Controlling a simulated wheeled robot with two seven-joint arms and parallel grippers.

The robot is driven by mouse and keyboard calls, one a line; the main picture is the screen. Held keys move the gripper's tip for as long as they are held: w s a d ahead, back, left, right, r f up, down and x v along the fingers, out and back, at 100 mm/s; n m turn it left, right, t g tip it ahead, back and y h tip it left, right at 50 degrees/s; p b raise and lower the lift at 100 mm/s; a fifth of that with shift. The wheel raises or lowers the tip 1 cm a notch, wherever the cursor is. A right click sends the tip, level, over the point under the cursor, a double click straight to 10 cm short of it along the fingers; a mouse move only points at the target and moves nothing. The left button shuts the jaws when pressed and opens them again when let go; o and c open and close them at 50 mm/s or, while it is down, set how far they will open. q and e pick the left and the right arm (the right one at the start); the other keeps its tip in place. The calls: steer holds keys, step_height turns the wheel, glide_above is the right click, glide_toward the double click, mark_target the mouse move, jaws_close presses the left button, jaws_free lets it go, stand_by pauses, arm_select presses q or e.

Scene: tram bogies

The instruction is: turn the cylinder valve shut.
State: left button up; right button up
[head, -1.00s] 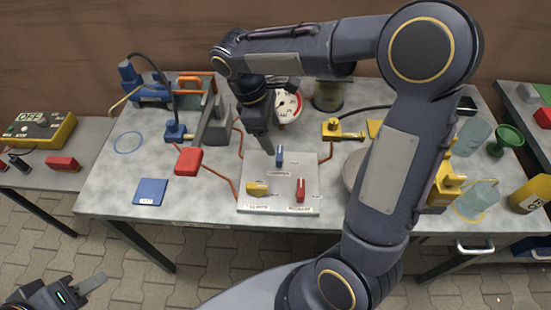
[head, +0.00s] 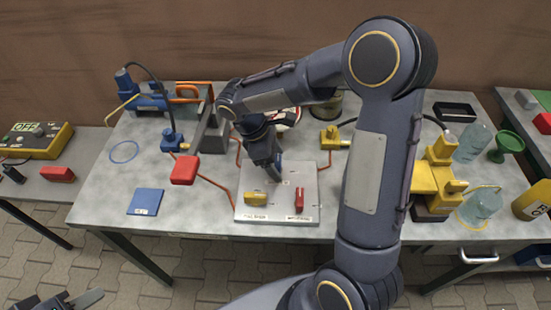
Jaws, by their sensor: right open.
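A pale valve board (head: 306,175) lies on the bench with a blue, a yellow and a red handle. The yellow handle (head: 256,197) lies crosswise at the front left. The red handle (head: 299,200) points front to back at the front right. The labels are too small to read surely, so I cannot tell which is the cylinder valve. My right gripper (head: 275,176) is open, pointing down at the blue handle, which it mostly hides; contact is not clear. My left gripper (head: 84,300) is only partly in view at the bottom left, away from the bench.
A red block (head: 184,169) on a lever stands left of the board, with a blue plate (head: 145,202) in front of it. Yellow equipment (head: 432,178) and glass jars stand at the right. My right arm covers the bench right of the board. A gauge behind is mostly hidden.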

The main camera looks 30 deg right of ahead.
steer(key=c, duration=1)
steer(key=shift+r+m, duration=0.1)
steer(key=shift+m, duration=0.2)
steer(key=m+g+y+p, duration=0.1)
steer(key=m+p, duration=0.1)
steer(key=m, duration=0.1)
steer(key=shift+w+d+m, duration=0.1)
steer(key=shift+w+m, duration=0.05)
steer(key=shift+m, duration=0.15)
steer(key=m, duration=0.2)
steer(key=m+y+p, duration=0.1)
steer(key=m, duration=0.1)
steer(key=shift+d+m+g+y, duration=0.15)
steer(key=shift+m+g+y, duration=0.15)
steer(key=shift+g, duration=0.1)
steer(key=m+y+p, duration=0.1)
steer(key=m, duration=0.3)
steer(key=shift+d+m+y+p, duration=0.1)
steer(key=shift+m+y+p, duration=0.2)
steer(key=shift+y, duration=0.1)
steer(key=shift+d+m+y+p, duration=0.1)
steer(key=shift+m+y+p, duration=0.55)
steer(key=shift+m, duration=1.65)
steer(key=shift+t+y, duration=0.25)
steer(key=shift+t, duration=0.05)
